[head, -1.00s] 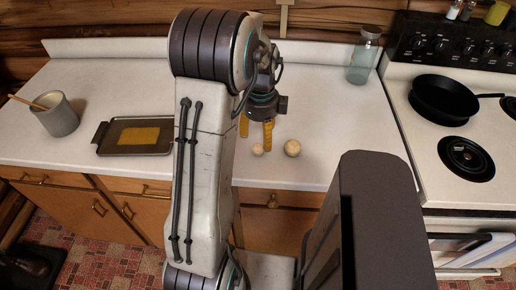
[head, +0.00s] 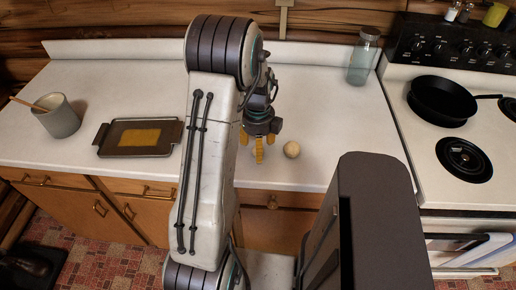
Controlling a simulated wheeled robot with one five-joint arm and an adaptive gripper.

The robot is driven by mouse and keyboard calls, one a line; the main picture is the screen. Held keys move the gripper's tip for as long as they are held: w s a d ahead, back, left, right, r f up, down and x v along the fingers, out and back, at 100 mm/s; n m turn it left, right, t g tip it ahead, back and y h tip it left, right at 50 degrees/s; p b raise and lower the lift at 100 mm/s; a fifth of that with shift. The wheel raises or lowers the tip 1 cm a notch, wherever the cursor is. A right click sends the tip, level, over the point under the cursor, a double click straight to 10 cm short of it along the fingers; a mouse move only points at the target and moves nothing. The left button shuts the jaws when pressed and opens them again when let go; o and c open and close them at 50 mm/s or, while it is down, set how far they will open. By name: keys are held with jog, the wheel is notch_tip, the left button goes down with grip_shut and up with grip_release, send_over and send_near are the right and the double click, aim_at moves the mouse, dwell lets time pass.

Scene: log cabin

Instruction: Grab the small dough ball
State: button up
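The small dough ball (head: 253,152) sits on the white counter, mostly hidden behind a yellow finger of my gripper. A larger pale dough ball (head: 291,149) rests on the counter just right of it. My gripper (head: 257,151) points down over the small ball. Its yellow fingers look spread apart, with one in front of the ball. Whether any finger touches the ball cannot be made out.
A dark tray with a yellow sheet (head: 138,137) lies left on the counter (head: 330,115). A grey pot with a wooden spoon (head: 58,118) stands farther left. A glass jar (head: 362,62) stands back right. A black pan (head: 442,100) sits on the stove.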

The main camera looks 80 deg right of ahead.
jog(key=shift+f, duration=0.95)
jog(key=shift+o, duration=0.2)
jog(key=c, duration=1.2)
